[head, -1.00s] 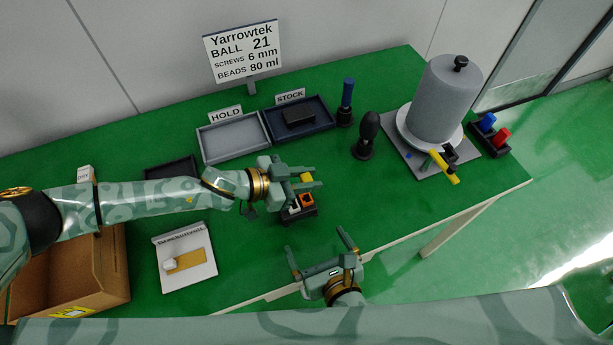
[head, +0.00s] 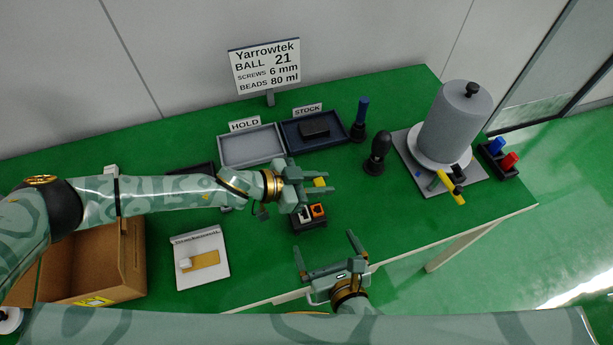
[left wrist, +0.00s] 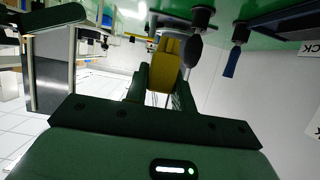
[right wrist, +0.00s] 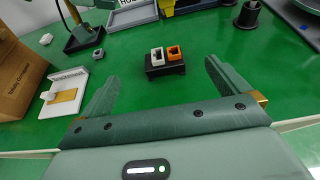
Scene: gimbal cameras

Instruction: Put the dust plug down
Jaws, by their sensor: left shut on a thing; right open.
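My left gripper (head: 318,182) is shut on the yellow dust plug (left wrist: 166,62), which stands between its fingers in the left wrist view. In the head view the plug (head: 320,183) shows between the fingers, close to a black block holder (head: 311,224) with a white and an orange insert. The gripper is above the table, and the plug touches nothing else that I can see. My right gripper (head: 327,250) is open and empty near the table's front edge, with the block holder (right wrist: 165,68) beyond its fingers.
Behind are the grey HOLD tray (head: 250,163) and the blue STOCK tray (head: 290,146) with a dark box in it. A white card (head: 215,275) and a cardboard box (head: 130,260) are at left. A grey cylinder stand (head: 455,125) is at right.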

